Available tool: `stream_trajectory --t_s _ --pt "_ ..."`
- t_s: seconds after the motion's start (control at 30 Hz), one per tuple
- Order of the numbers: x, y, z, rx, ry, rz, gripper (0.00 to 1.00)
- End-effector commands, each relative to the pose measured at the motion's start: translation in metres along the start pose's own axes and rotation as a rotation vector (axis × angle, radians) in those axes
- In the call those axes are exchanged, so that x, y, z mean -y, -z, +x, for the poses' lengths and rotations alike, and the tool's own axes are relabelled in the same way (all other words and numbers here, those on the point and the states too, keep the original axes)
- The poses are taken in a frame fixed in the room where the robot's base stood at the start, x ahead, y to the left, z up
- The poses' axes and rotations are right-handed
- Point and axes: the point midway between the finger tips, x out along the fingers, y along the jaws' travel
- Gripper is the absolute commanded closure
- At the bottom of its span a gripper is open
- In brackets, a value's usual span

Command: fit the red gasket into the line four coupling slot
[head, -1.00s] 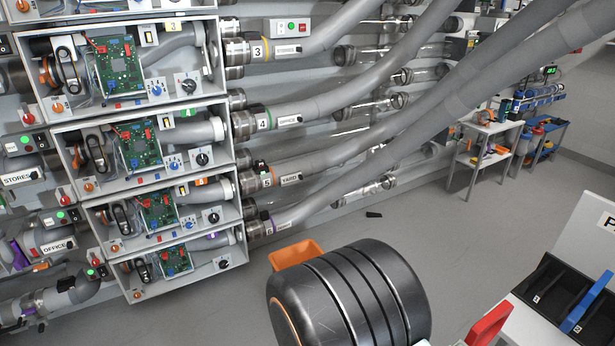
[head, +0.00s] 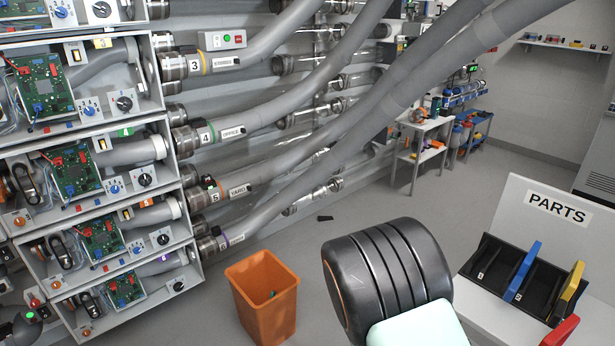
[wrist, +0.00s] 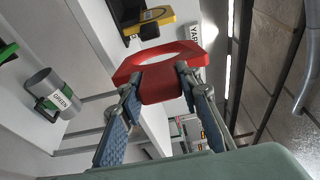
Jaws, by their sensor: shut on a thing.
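The red gasket (wrist: 150,90), a flat curved piece with an opening, is between the two fingertips of my gripper (wrist: 156,78) in the wrist view. The fingers are shut on it. In the head view the red gasket (head: 561,331) shows partly at the bottom edge, in front of the parts tray. The pale housing of my gripper (head: 418,326) is at the bottom; its fingers are out of view there. The line four coupling (head: 188,138), marked 4 with a green band, is at the left on the office pipe. Its slot is too small to make out.
The black parts tray (head: 490,262) on the white bench holds a blue piece (head: 522,271) and a yellow piece (head: 567,298). An orange bin (head: 262,300) stands on the floor left of my arm. Grey pipes (head: 330,125) cross above. The floor between is mostly clear.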

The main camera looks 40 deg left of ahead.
Motion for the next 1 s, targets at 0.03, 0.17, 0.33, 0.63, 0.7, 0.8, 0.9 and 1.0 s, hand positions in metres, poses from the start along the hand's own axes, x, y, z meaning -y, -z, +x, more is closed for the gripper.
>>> stream_trajectory --t_s 0.03,0.17,0.33,0.63,0.7,0.8,0.9,1.0 --pt "0.001 0.017 0.018 -0.034 0.003 -0.002 0.95" --pt "0.001 0.043 0.050 -0.087 0.003 0.000 0.95" --pt "0.001 0.071 0.082 -0.139 0.002 0.001 0.95" --pt "-0.003 0.083 0.095 -0.162 -0.007 -0.003 0.95" --pt "-0.003 0.083 0.095 -0.162 -0.007 -0.004 0.95" --pt "-0.003 0.083 0.095 -0.162 -0.008 -0.002 0.95" --pt "0.000 0.083 0.096 -0.163 -0.002 0.002 0.95" --pt "0.020 0.080 0.095 -0.158 0.002 0.002 0.95"
